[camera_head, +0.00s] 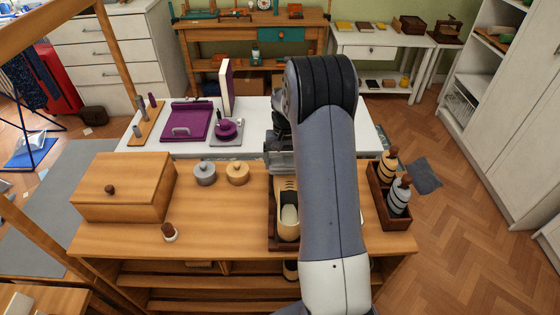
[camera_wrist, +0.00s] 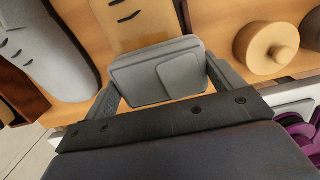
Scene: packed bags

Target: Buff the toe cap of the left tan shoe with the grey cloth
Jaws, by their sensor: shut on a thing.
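The left tan shoe (camera_head: 289,205) stands in a dark wooden tray (camera_head: 272,236) on the wooden bench, its toe towards the back. In the wrist view its slotted tan upper (camera_wrist: 124,24) shows at the top; the cloth hides its toe cap. My gripper (camera_head: 280,155) is shut on a folded grey pad, the grey cloth (camera_wrist: 150,83), held between both fingers. The cloth is over the toe end; I cannot tell if it touches. A grey shoe (camera_wrist: 48,52) lies beside the tan one in the wrist view; my arm hides it in the head view.
Left of the shoe are a grey tin (camera_head: 205,174), a wooden tin (camera_head: 237,173), a small knobbed applicator (camera_head: 169,232) and a wooden box (camera_head: 120,187). A crate (camera_head: 382,212) with brushes stands right. A white table (camera_head: 262,145) with purple things is behind.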

